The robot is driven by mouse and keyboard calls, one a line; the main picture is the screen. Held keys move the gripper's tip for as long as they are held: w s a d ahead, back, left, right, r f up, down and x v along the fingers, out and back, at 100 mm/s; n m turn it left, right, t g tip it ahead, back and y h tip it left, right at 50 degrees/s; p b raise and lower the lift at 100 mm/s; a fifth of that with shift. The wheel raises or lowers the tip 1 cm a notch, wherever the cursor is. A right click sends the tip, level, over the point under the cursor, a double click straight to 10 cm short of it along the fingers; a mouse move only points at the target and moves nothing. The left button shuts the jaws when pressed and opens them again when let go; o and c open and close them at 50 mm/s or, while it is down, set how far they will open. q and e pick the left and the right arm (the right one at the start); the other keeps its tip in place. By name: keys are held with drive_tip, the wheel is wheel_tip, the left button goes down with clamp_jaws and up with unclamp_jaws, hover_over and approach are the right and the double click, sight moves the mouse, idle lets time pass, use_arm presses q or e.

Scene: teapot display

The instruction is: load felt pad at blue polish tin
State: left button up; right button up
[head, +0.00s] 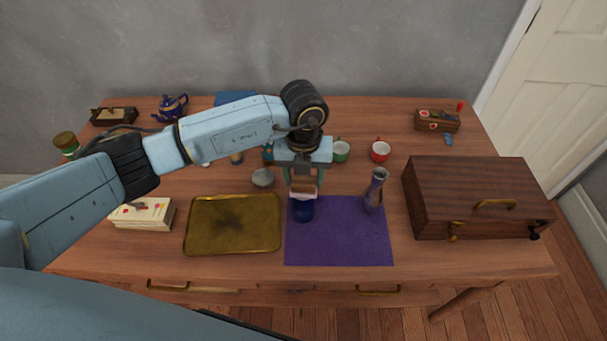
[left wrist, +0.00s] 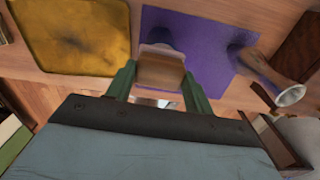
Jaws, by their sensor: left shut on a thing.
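The felt pad (head: 303,188), a brown wooden block with a pale underside, is held between the green fingers of my left gripper (head: 302,182). In the left wrist view, the pad (left wrist: 160,72) also shows between both fingers. I cannot tell whether the pad touches the tin. My right gripper is not in view.
A silvery vase (head: 374,192) stands on the mat to the right. A brass tray (head: 233,224) lies to the left, and a wooden case (head: 475,197) sits at right.

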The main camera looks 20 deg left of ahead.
sight(300, 179)
use_arm(q)
drive_tip(key=shift+r+p, duration=2.7)
drive_tip(key=shift+r, duration=0.8)
drive_tip(key=m, duration=0.3)
drive_tip(key=shift+a+r, duration=0.35)
drive_tip(key=m, duration=0.2)
drive_tip(key=r+m, duration=0.1)
drive_tip(key=m, duration=0.1)
drive_tip(key=a+m+b, duration=0.1)
drive_tip(key=m, duration=0.1)
drive_tip(key=shift+s+r, duration=0.15)
drive_tip(key=s+a+r+m+b, duration=0.1)
drive_tip(key=a+r+m, duration=0.1)
drive_tip(key=m, duration=1.3)
drive_tip(key=s+a+r+m+b, duration=0.1)
drive_tip(key=s+a+r+m, duration=0.1)
drive_tip(key=m, duration=1.2)
wheel_tip(300, 179, up, 2)
drive_tip(key=shift+s+a+m, duration=0.25)
drive_tip(key=shift+a+m, duration=0.15)
drive_tip(key=shift+a, duration=0.25)
